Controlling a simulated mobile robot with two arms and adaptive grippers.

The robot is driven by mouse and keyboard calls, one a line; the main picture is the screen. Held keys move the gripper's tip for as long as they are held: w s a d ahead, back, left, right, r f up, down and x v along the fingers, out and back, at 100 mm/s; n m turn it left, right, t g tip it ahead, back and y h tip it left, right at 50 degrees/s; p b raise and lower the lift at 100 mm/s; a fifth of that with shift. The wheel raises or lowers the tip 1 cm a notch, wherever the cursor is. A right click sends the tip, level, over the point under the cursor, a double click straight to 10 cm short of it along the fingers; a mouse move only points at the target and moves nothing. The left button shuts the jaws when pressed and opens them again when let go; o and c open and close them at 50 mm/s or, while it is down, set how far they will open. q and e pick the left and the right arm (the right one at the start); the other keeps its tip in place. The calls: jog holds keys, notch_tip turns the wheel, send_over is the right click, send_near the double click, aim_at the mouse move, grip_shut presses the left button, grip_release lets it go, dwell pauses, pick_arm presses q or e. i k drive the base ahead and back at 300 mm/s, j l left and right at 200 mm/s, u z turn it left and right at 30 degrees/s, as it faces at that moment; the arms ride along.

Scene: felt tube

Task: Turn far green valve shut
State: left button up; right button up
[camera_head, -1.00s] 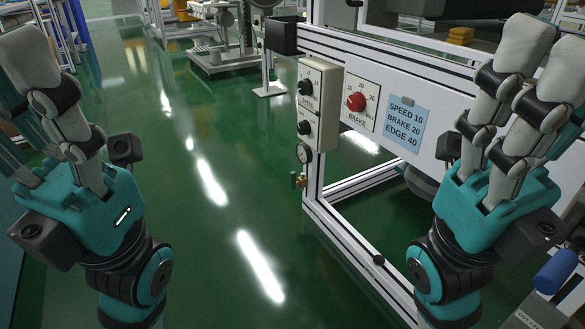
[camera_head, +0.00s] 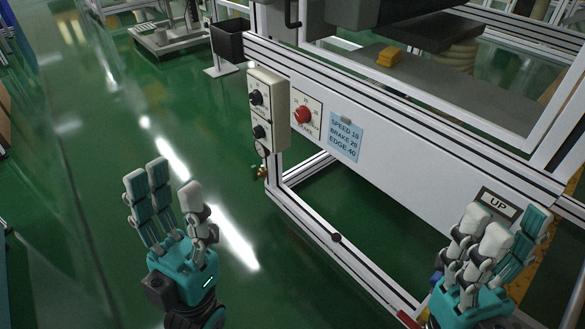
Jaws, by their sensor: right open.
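A small brass fitting with a green part (camera_head: 261,172), which may be the green valve, sits low at the machine's left corner, below a control box (camera_head: 268,108) with black knobs. It is too small to tell which way its handle points. My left gripper (camera_head: 165,188) is to the left of it and nearer me, fingers up and spread, open and empty. My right gripper (camera_head: 503,228) is open and empty at the lower right, in front of the machine and far from the fitting.
The white machine frame (camera_head: 400,186) runs from the upper left to the lower right. It carries a red brake knob (camera_head: 303,115), a blue note (camera_head: 346,136) and an UP label (camera_head: 498,204). A black bin (camera_head: 228,40) hangs at its far corner. Green floor (camera_head: 110,130) lies clear on the left.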

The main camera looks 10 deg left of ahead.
aim_at(254, 169)
jog(key=i+j+z, duration=0.15)
jog(key=j+z, duration=0.2)
jog(key=i+j+z, duration=0.1)
jog(key=j+z, duration=0.7)
jog(key=j, duration=1.2)
jog(key=j+z, duration=0.15)
jog(key=j, duration=1.25)
jog(key=j+z, duration=0.15)
jog(key=j, duration=1.2)
